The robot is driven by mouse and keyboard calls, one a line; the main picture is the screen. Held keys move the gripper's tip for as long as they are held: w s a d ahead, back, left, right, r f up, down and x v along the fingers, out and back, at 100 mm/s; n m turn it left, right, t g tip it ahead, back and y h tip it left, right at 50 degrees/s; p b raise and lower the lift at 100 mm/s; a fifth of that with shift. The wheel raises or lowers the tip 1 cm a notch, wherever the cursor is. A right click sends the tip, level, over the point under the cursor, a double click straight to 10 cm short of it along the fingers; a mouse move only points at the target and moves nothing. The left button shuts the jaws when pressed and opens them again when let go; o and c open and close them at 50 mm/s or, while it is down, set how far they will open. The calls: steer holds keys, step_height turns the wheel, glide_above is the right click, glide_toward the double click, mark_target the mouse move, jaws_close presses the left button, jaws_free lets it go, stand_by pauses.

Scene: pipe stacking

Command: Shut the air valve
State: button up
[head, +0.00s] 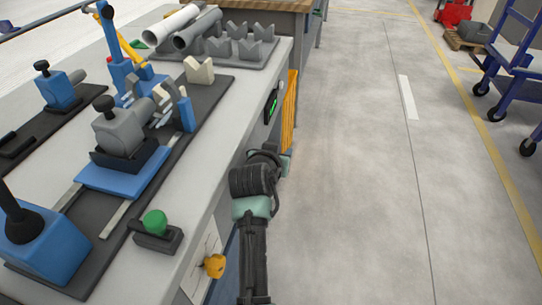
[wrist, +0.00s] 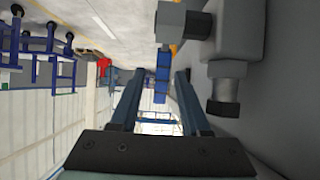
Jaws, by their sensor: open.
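In the wrist view, the air valve (wrist: 174,20) is a grey fitting at the top centre with a blue lever (wrist: 162,76) hanging down from it in the picture. My gripper (wrist: 160,86) is open, with its two dark fingers on either side of the lever. The lever appears in the gap, nearer the right finger. I cannot tell whether it is touched or how deep it sits. In the head view, my arm (head: 262,185) is beside the bench's right side. The fingers and the valve cannot be made out there.
A grey pipe fitting (wrist: 225,55) is close to the right finger in the wrist view. The workbench (head: 205,160) carries clamps, pipes and a green button (head: 155,222). A yellow knob (head: 214,266) is on its side.

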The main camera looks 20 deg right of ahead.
steer(key=p+v, duration=0.3)
steer(key=v, duration=0.7)
steer(key=shift+s+a+r, duration=0.2)
steer(key=shift+s+r, duration=0.05)
